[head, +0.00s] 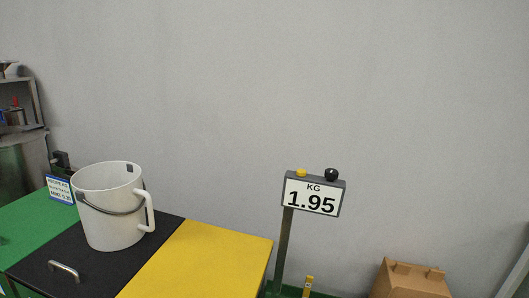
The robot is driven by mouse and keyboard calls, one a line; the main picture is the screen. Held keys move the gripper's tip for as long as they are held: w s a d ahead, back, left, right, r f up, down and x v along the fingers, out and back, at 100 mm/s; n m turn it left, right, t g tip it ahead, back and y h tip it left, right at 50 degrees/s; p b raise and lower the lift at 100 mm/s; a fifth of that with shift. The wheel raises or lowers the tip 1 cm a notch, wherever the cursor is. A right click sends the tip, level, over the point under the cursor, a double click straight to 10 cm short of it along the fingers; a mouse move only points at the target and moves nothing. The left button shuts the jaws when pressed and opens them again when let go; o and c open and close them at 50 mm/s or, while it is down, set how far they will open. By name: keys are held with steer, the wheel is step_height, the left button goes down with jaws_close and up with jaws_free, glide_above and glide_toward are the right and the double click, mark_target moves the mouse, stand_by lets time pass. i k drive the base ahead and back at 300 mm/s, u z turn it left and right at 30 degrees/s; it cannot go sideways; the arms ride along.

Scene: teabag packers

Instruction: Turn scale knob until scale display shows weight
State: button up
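The scale display (313,196) stands on a grey post in the middle right of the head view. It reads "KG 1.95" in black on white. On top of its housing sit a yellow knob or button (300,173) at the left and a black round knob (331,174) at the right. I cannot tell which one is the scale knob. My gripper is not in the picture, so nothing of it shows near the display.
A white bucket (108,207) with a handle stands on a black panel (163,228), between a green surface (30,218) and a yellow one (203,262). A recipe sign (60,190) stands behind. A cardboard box (410,281) is at the lower right. Grey wall lies behind.

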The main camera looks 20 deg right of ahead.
mark_target(332, 174)
steer(key=z, duration=0.05)
steer(key=i, duration=1.2)
steer(key=z, duration=0.6)
